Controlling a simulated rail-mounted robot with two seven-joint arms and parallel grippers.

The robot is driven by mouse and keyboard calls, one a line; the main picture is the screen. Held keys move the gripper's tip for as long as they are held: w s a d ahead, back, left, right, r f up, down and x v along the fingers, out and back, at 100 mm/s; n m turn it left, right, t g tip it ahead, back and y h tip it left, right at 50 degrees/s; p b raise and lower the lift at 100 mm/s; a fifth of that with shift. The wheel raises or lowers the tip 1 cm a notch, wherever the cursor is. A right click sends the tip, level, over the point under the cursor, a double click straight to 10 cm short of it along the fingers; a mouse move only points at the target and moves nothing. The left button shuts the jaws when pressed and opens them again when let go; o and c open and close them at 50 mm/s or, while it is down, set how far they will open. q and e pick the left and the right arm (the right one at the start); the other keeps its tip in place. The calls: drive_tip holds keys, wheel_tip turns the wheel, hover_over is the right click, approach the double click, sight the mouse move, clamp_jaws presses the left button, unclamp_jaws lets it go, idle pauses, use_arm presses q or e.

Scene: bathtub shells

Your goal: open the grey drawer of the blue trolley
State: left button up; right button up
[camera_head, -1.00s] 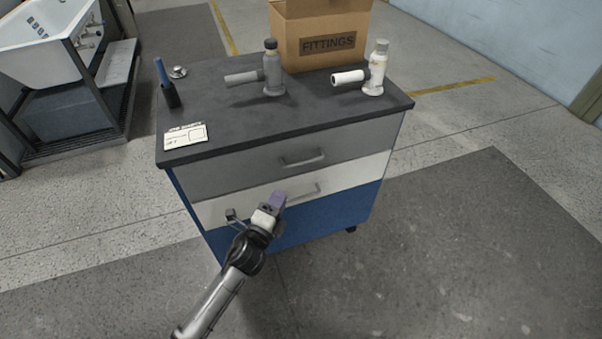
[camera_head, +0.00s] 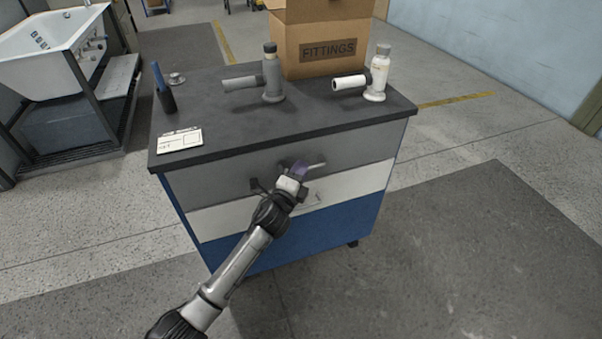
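The blue trolley (camera_head: 330,229) stands in the middle of the head view with a dark top. Its upper grey drawer (camera_head: 225,181) looks closed, with its front flush with the trolley. The drawer's bar handle (camera_head: 317,164) is partly hidden by my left gripper (camera_head: 299,170). My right gripper is not in view.
A white drawer (camera_head: 360,182) lies below the grey one. On the trolley top (camera_head: 225,132) stand a grey fitting (camera_head: 271,78), a white fitting (camera_head: 377,75), a cardboard box (camera_head: 320,30), a card (camera_head: 180,140) and a dark tool (camera_head: 165,95). Floor at right is clear.

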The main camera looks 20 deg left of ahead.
use_arm(q)
drive_tip(key=shift+w, duration=0.35)
clamp_jaws()
idle(0.3)
